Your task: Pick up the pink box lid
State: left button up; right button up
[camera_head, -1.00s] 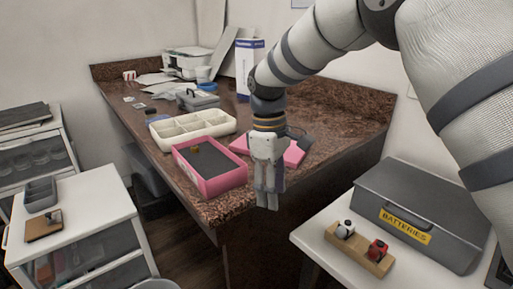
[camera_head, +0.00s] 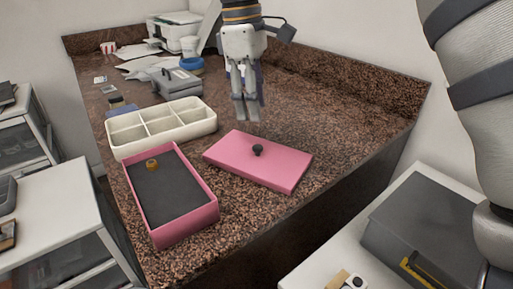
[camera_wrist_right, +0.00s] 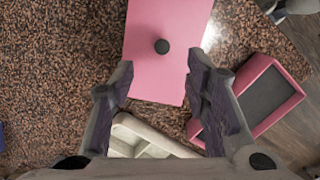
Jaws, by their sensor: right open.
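The pink box lid (camera_head: 262,163) lies flat on the brown speckled counter, with a round black knob (camera_head: 258,150) in its middle. To its left is the open pink box (camera_head: 205,222) with a dark grey inside and a small amber-coloured item (camera_head: 152,164) in it. My right gripper (camera_head: 246,117) is above the counter, behind the lid in the head view, and holds nothing. In the right wrist view the lid (camera_wrist_right: 150,75) and its knob (camera_wrist_right: 162,46) show beyond the open fingers (camera_wrist_right: 165,85). My left gripper is not in view.
A cream divided tray (camera_head: 163,130) stands behind the pink box. A grey case (camera_head: 176,86), papers and a printer are farther back. The counter (camera_head: 340,110) right of the lid is bare up to its raised back edge. A grey batteries box (camera_head: 425,230) stands at the lower right.

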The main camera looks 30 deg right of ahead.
aim_at(257, 146)
jog(key=f, duration=0.9)
jog(key=shift+s+d+f, duration=0.15)
jog(key=shift+s+f, duration=0.05)
jog(key=shift+s, duration=0.2)
grip_shut()
